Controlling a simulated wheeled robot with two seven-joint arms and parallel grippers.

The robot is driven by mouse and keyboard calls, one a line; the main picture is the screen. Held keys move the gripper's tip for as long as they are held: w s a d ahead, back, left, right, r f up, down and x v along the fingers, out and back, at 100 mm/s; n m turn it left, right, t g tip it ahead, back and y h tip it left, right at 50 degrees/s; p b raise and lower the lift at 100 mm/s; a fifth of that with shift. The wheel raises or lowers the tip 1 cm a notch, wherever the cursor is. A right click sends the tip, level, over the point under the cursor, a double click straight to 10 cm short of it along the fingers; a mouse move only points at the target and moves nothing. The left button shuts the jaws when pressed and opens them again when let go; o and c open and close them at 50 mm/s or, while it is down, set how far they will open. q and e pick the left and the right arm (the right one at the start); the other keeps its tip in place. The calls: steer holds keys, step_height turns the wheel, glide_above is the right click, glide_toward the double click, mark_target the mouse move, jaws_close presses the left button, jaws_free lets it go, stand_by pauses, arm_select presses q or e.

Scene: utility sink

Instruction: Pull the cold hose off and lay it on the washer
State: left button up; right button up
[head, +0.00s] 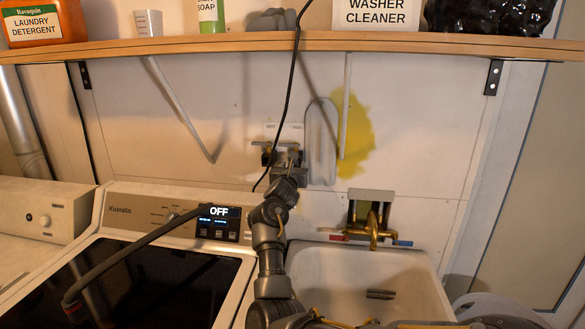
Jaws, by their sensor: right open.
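My right gripper (288,153) is open at the wall valve box (270,147), under two small labels. The gripper and wrist cover much of the valves, so I cannot tell whether a hose is attached there. A thick dark hose (133,252) lies across the washer (115,284), from beside its control panel to the front left. Its near end has a reddish part; I cannot tell whether it is the cold hose. My left gripper is not in view.
A thin black cable (291,88) hangs in front of the shelf (200,45). A grey rounded loop (320,140) is on the wall right of the valves. A brass faucet (374,230) stands over the sink (420,283). Another appliance (40,225) is at left.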

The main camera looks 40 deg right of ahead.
steer(key=shift+b, duration=0.3)
stand_by(0.4)
jaws_close()
stand_by(0.3)
steer(key=v, duration=0.6)
steer(key=shift+b, duration=0.3)
stand_by(0.7)
